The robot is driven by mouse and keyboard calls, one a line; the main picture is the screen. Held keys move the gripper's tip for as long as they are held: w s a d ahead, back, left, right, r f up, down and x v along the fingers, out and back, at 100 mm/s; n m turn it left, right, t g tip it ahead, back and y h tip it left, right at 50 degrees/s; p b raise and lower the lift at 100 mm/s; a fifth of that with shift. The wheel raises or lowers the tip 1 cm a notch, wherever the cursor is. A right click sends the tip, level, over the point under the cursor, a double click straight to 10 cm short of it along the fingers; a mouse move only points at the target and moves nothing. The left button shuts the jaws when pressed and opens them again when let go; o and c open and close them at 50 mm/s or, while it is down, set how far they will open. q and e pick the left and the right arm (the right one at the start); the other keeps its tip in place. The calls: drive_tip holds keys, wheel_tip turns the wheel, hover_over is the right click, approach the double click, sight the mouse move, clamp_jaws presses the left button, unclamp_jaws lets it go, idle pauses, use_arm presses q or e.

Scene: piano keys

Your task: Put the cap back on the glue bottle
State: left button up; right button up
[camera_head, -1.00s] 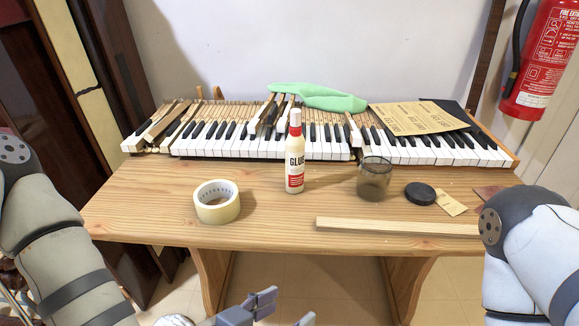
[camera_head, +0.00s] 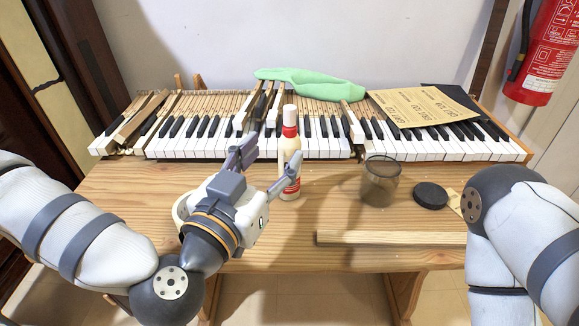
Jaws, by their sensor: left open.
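The white glue bottle (camera_head: 282,184) stands upright on the wooden table, in front of the piano keys. A pale top piece (camera_head: 290,115) shows above a red band on its neck. I cannot tell if this piece is the cap, and no separate cap is clear. My left gripper (camera_head: 266,160) is open and empty. One finger shows to the left of the bottle and the other overlaps the bottle's front; I cannot tell if it touches. My right gripper is out of view; only the right arm shows at the right.
A tape roll (camera_head: 180,207) is mostly hidden behind my left gripper. A smoky glass jar (camera_head: 380,182) and a black disc (camera_head: 431,195) stand to the right. A wooden strip (camera_head: 390,238) lies along the front edge. A green cloth (camera_head: 312,84) and sandpaper sheets (camera_head: 425,106) lie on the keys.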

sight(287, 135)
use_arm(q)
drive_tip(key=shift+x, duration=1.5)
drive_tip(key=x, duration=0.4)
drive_tip(key=shift+w+b, duration=0.3)
drive_tip(key=shift+w+d, duration=0.15)
drive_tip(key=shift+w, duration=0.15)
drive_tip(key=shift+c, duration=0.2)
